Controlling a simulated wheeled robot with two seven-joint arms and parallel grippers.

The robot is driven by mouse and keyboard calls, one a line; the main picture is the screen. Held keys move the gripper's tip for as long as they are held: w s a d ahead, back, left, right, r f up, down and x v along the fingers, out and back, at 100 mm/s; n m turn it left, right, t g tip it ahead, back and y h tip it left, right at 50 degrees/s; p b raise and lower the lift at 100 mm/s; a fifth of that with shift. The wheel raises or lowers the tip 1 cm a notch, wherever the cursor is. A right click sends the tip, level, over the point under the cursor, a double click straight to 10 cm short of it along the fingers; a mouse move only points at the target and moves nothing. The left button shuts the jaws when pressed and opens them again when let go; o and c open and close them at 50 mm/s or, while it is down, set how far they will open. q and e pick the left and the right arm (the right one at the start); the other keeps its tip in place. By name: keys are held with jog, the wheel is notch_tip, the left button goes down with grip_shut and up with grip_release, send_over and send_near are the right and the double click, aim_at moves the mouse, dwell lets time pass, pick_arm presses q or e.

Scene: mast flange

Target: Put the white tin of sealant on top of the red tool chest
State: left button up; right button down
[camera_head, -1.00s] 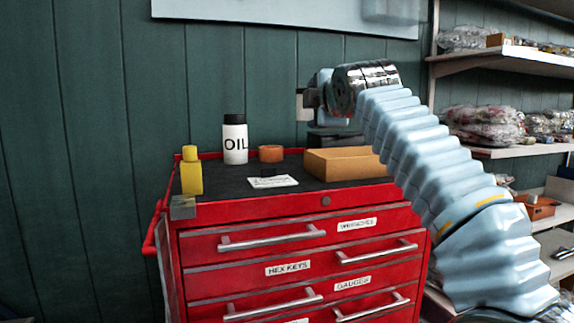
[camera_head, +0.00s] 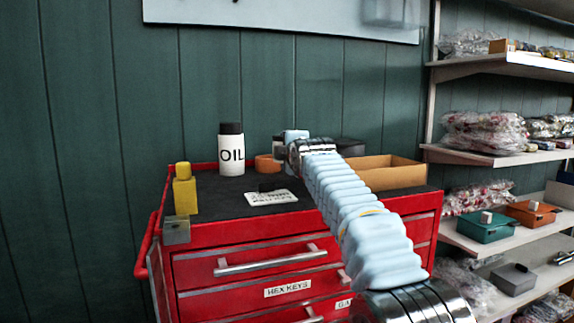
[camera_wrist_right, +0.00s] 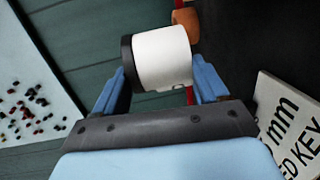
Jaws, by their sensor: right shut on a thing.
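My right gripper (camera_wrist_right: 160,88) is shut on the white tin (camera_wrist_right: 165,56), a white cylinder with a dark end, lying between the blue fingers. In the head view my right gripper (camera_head: 284,146) is over the back middle of the red tool chest (camera_head: 250,234), near the orange-brown roll; the tin is mostly hidden there. Whether the tin touches the chest's dark top (camera_head: 228,194) I cannot tell. My left gripper is not in view.
On the chest top stand a yellow bottle (camera_head: 185,193), a white OIL bottle (camera_head: 231,155), an orange-brown roll (camera_head: 265,164), a white card (camera_head: 271,198) and an open cardboard box (camera_head: 392,172). A dark item (camera_head: 350,147) sits behind. Shelves (camera_head: 480,156) stand at right.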

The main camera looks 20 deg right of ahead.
jog(key=f, duration=0.2)
jog(key=f+b, duration=0.1)
jog(key=f, duration=0.1)
jog(key=shift+w, duration=0.4)
jog(key=shift+f+b, duration=0.55)
jog(key=shift+b, duration=0.05)
jog(key=shift+c, duration=1.4)
grip_release()
jog(key=shift+f, duration=0.1)
